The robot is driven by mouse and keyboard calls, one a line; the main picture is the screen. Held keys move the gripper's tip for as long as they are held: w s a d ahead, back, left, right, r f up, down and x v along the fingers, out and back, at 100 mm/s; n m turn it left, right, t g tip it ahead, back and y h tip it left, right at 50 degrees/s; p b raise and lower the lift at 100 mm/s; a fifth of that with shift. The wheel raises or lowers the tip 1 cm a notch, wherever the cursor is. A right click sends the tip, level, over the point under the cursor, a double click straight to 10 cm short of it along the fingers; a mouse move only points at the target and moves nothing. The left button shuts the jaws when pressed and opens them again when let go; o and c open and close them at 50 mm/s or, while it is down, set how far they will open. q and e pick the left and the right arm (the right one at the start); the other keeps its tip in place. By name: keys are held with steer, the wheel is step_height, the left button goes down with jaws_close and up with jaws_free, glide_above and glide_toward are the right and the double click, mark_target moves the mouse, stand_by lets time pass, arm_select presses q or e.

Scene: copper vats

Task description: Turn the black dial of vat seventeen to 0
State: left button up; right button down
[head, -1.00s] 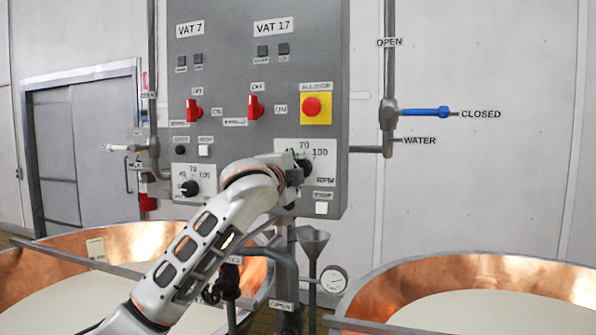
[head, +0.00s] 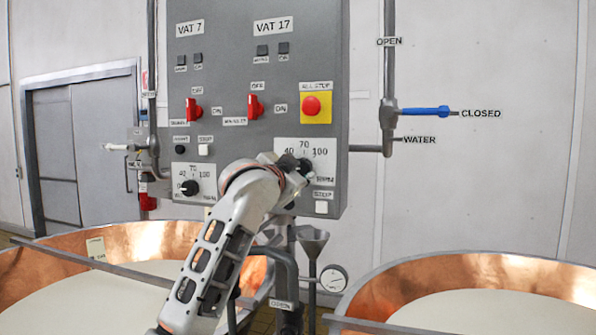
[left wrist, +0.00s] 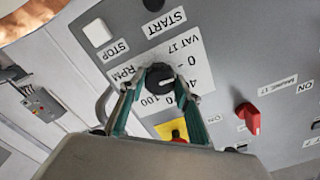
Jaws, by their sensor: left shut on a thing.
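The black dial of vat 17 (head: 306,168) sits on a white scale plate low on the grey panel. The plate shows 40, 70, 100 and RPM in the head view; its 0 is hidden there. The dial (left wrist: 160,78) appears upside down in the left wrist view, with 0 and 40 to its right. A pale mark on it points roughly toward 40. My left gripper (head: 296,168) reaches the dial from the front. Its green-lined fingers (left wrist: 160,86) are closed around the dial, one on each side.
A red emergency button on a yellow plate (head: 316,104) is just above the dial. A white stop button (head: 321,207) is just below. A copper vat (head: 450,272) stands at the lower right.

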arm_select(q)
steer(key=shift+n, duration=0.5)
steer(key=o, duration=1.1)
steer(key=v, duration=1.2)
